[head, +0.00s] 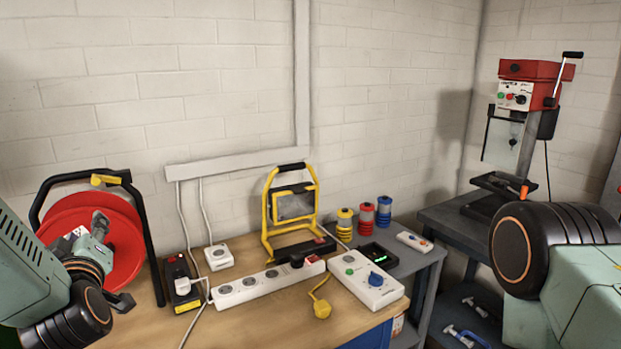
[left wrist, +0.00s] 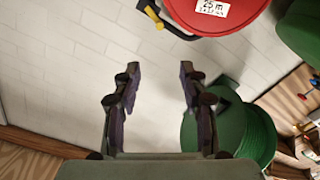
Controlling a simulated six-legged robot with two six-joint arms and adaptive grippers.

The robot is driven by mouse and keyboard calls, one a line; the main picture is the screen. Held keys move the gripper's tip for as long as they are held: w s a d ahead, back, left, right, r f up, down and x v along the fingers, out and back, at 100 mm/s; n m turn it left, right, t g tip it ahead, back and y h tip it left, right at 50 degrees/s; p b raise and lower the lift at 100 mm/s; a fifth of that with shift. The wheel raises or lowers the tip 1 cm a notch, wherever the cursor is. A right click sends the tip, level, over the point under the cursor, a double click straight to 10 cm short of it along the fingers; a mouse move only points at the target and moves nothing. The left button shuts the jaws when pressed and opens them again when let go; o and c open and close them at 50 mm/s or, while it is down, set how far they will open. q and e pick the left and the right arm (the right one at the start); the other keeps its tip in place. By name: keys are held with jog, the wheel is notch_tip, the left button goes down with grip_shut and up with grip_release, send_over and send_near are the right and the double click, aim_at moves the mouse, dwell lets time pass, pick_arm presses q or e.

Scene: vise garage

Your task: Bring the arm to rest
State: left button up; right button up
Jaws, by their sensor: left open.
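My left arm comes in from the left in the head view, with its elbow bent. My left gripper (head: 100,225) is raised in front of the red cable reel (head: 132,237), and its fingers show small there. In the left wrist view the left gripper (left wrist: 158,88) has its two dark fingers wide apart. Nothing is between them, only the pale brick wall behind. The red reel (left wrist: 232,20) with a "25 m" label shows at the top of that view. My right arm shows only as a dark joint and pale green link; its gripper is out of view.
The wooden bench (head: 245,325) carries a white power strip (head: 262,286), a yellow work lamp (head: 268,215), a white control box (head: 362,284) and a yellow plug (head: 322,309). A red drill press (head: 530,70) stands at the right. A round green object (left wrist: 250,135) appears beside the left fingers.

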pick_arm(q)
jog(key=s+d+f+m+g+h, duration=0.2)
jog(key=s+d+f, duration=0.1)
jog(key=f, duration=0.5)
jog(key=s+d+f+m+g+h, duration=0.2)
jog(key=s+d+f, duration=0.1)
jog(key=f, duration=0.5)
jog(key=s+d+f+m+g+h, duration=0.2)
jog(key=s+f+m, duration=0.1)
jog(key=f, duration=0.5)
jog(key=shift+s+d+f+h, duration=0.15)
jog(key=shift+d+f+h, duration=0.15)
jog(key=shift+d+f, duration=0.1)
jog(key=s+d+f+m+g+h, duration=0.1)
jog(key=s+d+f+m+g, duration=0.35)
jog(key=s, duration=0.85)
jog(key=s+d+f+m+g+h, duration=0.15)
jog(key=s+f+g, duration=0.35)
jog(key=s+f, duration=0.65)
notch_tip(320, 180, down, 9)
jog(key=s+b, duration=0.1)
jog(key=b, duration=1)
jog(key=shift+d+f+n, duration=0.15)
jog(key=shift+d+n, duration=0.05)
jog(key=shift+n, duration=0.2)
jog(key=shift+s, duration=0.1)
